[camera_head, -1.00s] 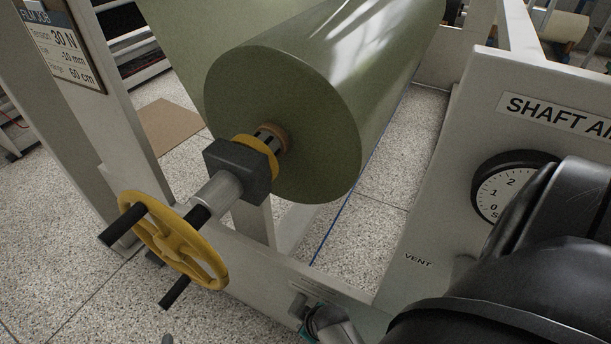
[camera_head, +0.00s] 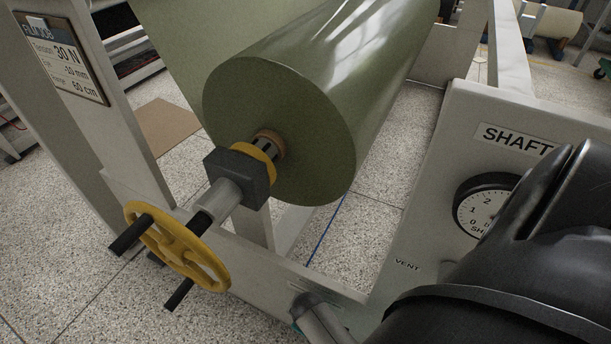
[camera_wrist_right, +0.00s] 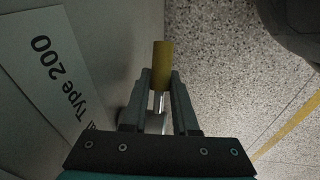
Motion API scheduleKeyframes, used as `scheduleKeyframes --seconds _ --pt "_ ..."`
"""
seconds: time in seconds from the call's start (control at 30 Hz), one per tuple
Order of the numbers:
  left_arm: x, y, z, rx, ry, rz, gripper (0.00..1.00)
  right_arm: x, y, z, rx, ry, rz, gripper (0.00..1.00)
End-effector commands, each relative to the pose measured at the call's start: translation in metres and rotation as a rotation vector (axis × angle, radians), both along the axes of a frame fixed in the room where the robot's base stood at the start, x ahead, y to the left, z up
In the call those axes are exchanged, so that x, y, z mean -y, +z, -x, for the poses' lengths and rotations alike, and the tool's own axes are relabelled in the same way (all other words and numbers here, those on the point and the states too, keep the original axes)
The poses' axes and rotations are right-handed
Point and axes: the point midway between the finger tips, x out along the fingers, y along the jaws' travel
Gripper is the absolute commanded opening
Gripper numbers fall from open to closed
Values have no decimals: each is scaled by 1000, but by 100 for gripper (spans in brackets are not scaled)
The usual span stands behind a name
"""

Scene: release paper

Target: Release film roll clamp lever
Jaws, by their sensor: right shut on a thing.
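The green film roll (camera_head: 285,130) sits on a shaft between the frame posts in the head view. A dark square clamp block (camera_head: 237,180) with a yellow ring holds its near shaft end. A yellow handwheel (camera_head: 178,250) with black grips is at the shaft's end. In the right wrist view my right gripper (camera_wrist_right: 161,82) is shut on a yellow lever handle (camera_wrist_right: 162,55), whose end sticks out past the fingertips. A metal rod shows between the fingers. In the head view my right arm covers the lower right, and the grip is not clear there. My left gripper is not in view.
A grey panel (camera_head: 452,160) with a SHAFT label, a round gauge (camera_head: 482,208) and a VENT mark stands at the right. A grey cylindrical fitting (camera_head: 318,318) is at the bottom. A job sign (camera_head: 62,62) hangs on the left post. A Type 200 label (camera_wrist_right: 55,70) is beside the gripper.

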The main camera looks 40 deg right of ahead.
Motion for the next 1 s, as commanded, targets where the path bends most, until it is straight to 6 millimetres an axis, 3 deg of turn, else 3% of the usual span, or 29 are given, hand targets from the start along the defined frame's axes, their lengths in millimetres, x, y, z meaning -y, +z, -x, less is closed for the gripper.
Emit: scheduleKeyframes --seconds 0.5,1.0 --pt "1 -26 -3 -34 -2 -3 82 2 8 4 -189 0 78 0" --pt "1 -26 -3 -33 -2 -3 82 4 14 8 -339 -2 140 0"
